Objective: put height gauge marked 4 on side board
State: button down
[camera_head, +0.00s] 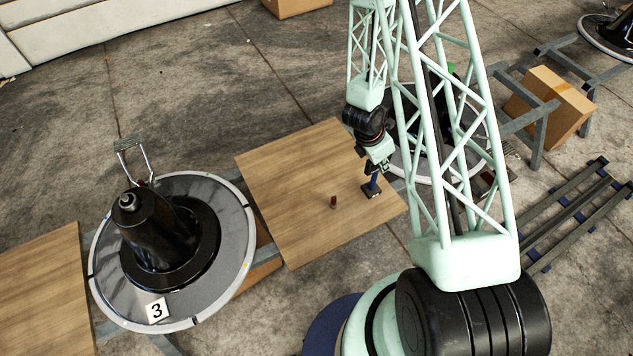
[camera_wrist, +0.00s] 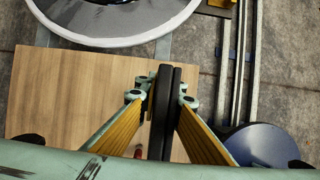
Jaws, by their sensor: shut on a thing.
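My gripper (camera_head: 375,168) is over the right corner of a square wooden board (camera_head: 290,190). It points down and is shut on a blue upright piece with a dark flat base (camera_head: 372,191), which looks like the height gauge. No number on it can be read. Its base is at or just above the board; I cannot tell if it touches. In the wrist view my gripper's black fingertips (camera_wrist: 166,105) are close together over the board (camera_wrist: 75,90) and hide the held piece. Another wooden board (camera_head: 40,290) is at the left edge.
A small dark red piece (camera_head: 333,202) stands on the middle board. A round grey platform (camera_head: 215,220) with a black column and a card marked 3 (camera_head: 157,310) is left of it. Another round platform is partly behind my arm. A cardboard box (camera_head: 550,108) and metal rails (camera_head: 570,215) are right.

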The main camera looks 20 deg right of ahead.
jog(key=shift+s+a, duration=0.25)
jog(key=shift+f, duration=0.1)
dwell(0.5)
jog(key=w+f+p, duration=0.1)
jog(key=w+p, duration=0.1)
jog(key=w, duration=1.4)
jog(key=shift+f, duration=0.2)
jog(key=shift+d+f, duration=0.1)
jog(key=shift+f, duration=0.05)
jog(key=shift+f, duration=1.65)
jog(key=shift+b, duration=0.35)
jog(key=c, duration=2.8)
grip_release()
jog(key=shift+f, duration=0.1)
